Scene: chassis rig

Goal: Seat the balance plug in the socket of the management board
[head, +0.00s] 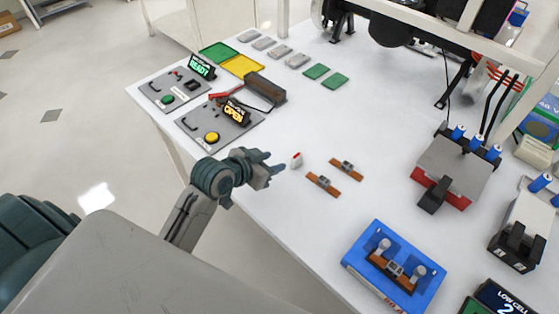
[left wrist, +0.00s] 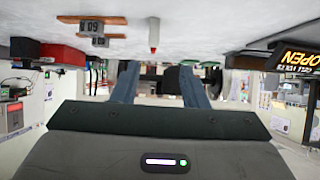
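A small white piece with a red end (head: 296,160), possibly the balance plug, stands on the white table just beyond my left gripper's fingertips. It also shows in the left wrist view (left wrist: 153,36), past and between the fingers. My left gripper (head: 277,161) is open and empty, low over the table's left edge. Both its fingers stand apart in the left wrist view (left wrist: 158,82). I cannot tell which object is the management board; no socket is clear. A blue holder (head: 361,257) with a brown strip and two knobs lies at the lower right. My right gripper is not in view.
Two brown strips (head: 347,170) (head: 322,185) lie right of the white piece. Panels reading READY (head: 168,88) and OPEN (head: 212,128) stand at the left. A grey and red box (head: 450,165) with cables stands at the right. The table's middle is mostly clear.

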